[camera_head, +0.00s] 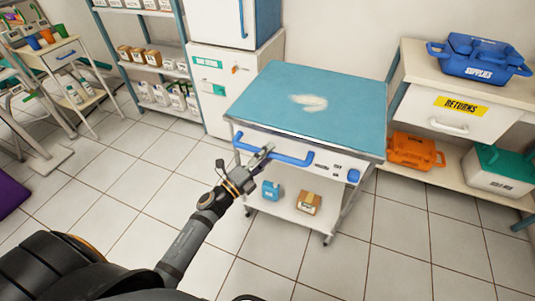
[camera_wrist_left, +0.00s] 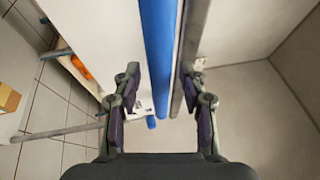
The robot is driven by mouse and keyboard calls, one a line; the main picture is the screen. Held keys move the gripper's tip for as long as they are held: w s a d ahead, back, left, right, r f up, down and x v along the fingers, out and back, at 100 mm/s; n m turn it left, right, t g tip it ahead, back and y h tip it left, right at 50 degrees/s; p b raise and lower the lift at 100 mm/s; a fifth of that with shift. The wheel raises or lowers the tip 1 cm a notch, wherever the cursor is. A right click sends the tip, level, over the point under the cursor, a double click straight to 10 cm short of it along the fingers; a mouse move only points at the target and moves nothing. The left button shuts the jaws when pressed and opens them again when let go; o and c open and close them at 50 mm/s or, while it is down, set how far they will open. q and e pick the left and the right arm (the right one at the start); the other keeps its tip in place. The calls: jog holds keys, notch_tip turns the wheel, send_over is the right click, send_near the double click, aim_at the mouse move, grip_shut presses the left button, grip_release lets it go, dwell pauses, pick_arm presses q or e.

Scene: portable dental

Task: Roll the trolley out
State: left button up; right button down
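The trolley (camera_head: 352,137) has a blue-green top with a pale smear, a white front and a lower shelf on casters. Its blue bar handle (camera_head: 292,160) runs across the front. It also shows in the left wrist view as a blue bar (camera_wrist_left: 159,60). My left gripper (camera_head: 264,154) is at the left part of the handle. In the left wrist view the gripper (camera_wrist_left: 160,95) is open, with a finger on each side of the bar and gaps between. My right gripper does not show.
A blue item (camera_head: 271,190) and a brown box (camera_head: 308,203) sit on the trolley's lower shelf. A white cabinet (camera_head: 210,103) stands behind left, a returns bench (camera_head: 415,105) to the right. Tiled floor (camera_head: 130,205) is clear in front and left.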

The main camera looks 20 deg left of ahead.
pick_arm(q)
jog(key=shift+w, duration=0.1)
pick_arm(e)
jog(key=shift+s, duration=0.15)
pick_arm(q)
jog(key=v, duration=1.2)
